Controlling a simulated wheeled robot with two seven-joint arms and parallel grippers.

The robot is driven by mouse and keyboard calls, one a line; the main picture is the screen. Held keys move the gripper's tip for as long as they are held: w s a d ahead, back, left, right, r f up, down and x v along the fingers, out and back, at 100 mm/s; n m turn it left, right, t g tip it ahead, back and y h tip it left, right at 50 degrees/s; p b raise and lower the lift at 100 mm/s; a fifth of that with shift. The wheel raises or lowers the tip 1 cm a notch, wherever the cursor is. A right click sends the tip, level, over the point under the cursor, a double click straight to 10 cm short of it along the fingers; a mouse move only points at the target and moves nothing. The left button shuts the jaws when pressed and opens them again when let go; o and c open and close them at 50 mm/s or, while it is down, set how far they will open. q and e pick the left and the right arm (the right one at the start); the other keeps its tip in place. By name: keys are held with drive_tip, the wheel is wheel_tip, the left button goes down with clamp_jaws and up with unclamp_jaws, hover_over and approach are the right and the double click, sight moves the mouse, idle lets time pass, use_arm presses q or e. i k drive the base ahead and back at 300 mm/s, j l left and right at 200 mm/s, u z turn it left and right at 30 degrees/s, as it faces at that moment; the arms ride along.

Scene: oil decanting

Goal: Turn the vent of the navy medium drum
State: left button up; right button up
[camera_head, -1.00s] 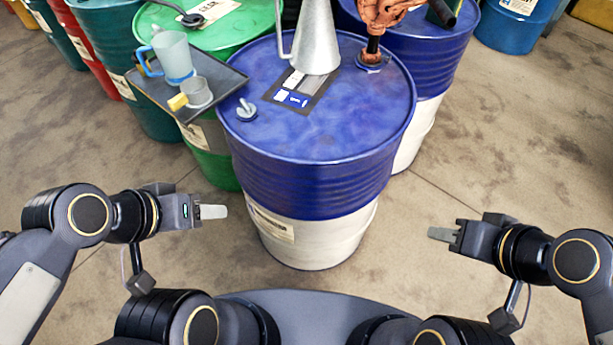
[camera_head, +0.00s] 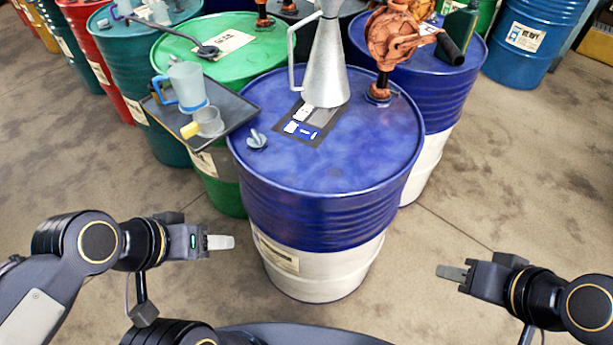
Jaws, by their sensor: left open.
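The navy drum (camera_head: 325,205) with a white lower part stands upright in front of me. Its vent (camera_head: 256,138), a small grey knob with a raised lever, sits near the left edge of the lid. A metal funnel-shaped can (camera_head: 324,75) stands on the lid, beside a printed label (camera_head: 300,131). An orange hand pump (camera_head: 390,40) rises at the lid's back right. My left gripper (camera_head: 221,242) is open and empty, left of the drum and well below the lid. My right gripper (camera_head: 452,272) is right of the drum, apart from it; its finger gap is not visible.
A dark tray (camera_head: 235,107) with a jug (camera_head: 187,87) and a cup (camera_head: 208,122) juts close to the vent's left. A green drum (camera_head: 225,60) and another navy drum (camera_head: 455,85) stand behind. The floor in front is clear.

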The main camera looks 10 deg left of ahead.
sight(259, 140)
drive_tip(key=i+j, duration=0.1)
drive_tip(key=j, duration=0.35)
drive_tip(key=i+j, duration=0.15)
drive_tip(key=j, duration=0.3)
drive_tip(key=i+j, duration=0.1)
drive_tip(key=j, duration=0.35)
drive_tip(key=i+j, duration=0.1)
drive_tip(key=j, duration=0.35)
